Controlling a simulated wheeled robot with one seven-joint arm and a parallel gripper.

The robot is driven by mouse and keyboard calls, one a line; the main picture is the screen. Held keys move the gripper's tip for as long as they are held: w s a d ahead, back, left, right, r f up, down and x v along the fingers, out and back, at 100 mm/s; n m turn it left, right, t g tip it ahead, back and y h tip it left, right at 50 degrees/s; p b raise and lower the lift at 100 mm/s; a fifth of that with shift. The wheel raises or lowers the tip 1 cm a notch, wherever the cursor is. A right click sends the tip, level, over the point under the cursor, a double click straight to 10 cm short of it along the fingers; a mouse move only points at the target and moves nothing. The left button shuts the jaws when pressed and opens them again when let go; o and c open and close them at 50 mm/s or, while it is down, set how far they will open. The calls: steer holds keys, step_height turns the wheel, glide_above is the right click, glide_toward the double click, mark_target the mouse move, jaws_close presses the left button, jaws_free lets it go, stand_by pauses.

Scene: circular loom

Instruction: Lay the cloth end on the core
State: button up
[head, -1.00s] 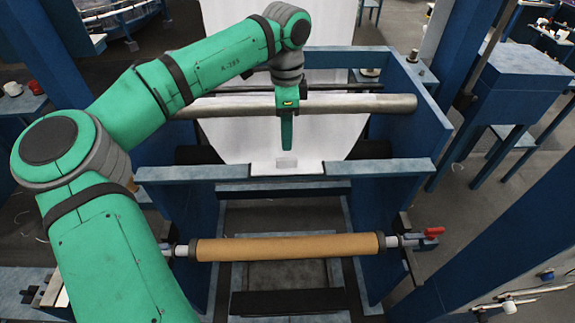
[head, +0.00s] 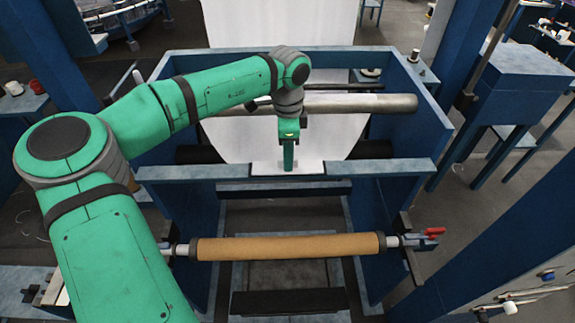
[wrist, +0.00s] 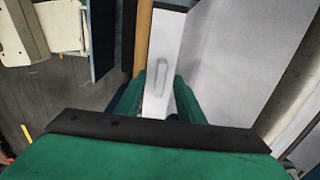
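The white cloth (head: 245,135) hangs from the back, passes behind the steel bar and comes forward to the loom's front beam. Its end shows in the wrist view with a small raised tab (wrist: 162,76) on it. My gripper (head: 288,168) points down at the cloth end in the head view. In the wrist view its two fingers (wrist: 160,88) stand apart on either side of the tab, with no grip on it visible. The core (head: 290,247), a tan cardboard tube, lies level across the front, nearer the camera than the cloth end.
The steel bar (head: 360,104) runs across behind my gripper. A red-handled clamp (head: 432,232) sits at the core's right end. Blue side walls (head: 432,130) enclose the cloth.

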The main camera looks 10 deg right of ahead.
jaws_close()
steer(key=shift+r, duration=0.2)
steer(key=shift+r, duration=0.35)
steer(key=shift+r, duration=0.1)
steer(key=shift+r, duration=1.1)
steer(key=shift+a, duration=0.1)
